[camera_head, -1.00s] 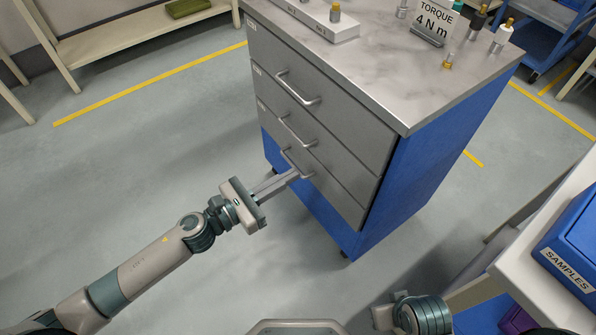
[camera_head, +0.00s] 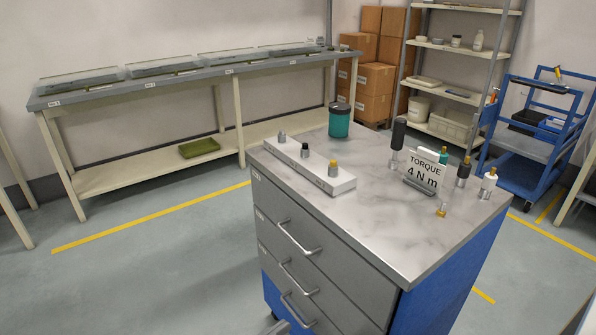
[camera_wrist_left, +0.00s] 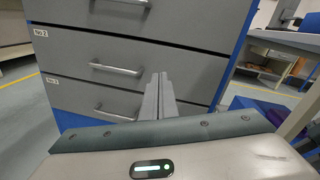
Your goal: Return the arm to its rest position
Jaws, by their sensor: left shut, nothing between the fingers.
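My left gripper (camera_head: 280,327) barely shows at the bottom edge of the head view. In the left wrist view its two fingers (camera_wrist_left: 158,97) lie together with nothing between them. They point at the grey drawer fronts of the cabinet (camera_head: 408,240) and appear to the right of the drawer handles (camera_wrist_left: 118,69). The lower handle (camera_wrist_left: 115,116) looks clear of the fingers. The drawers look shut. Most of my left arm is outside the head view. My right gripper is not in view.
The marbled cabinet top holds a white strip with knobs (camera_head: 312,174), a teal container (camera_head: 339,122), a torque sign (camera_head: 424,172) and several small tools. A long bench (camera_head: 190,78) stands behind. Open grey floor (camera_head: 130,270) lies left of the cabinet.

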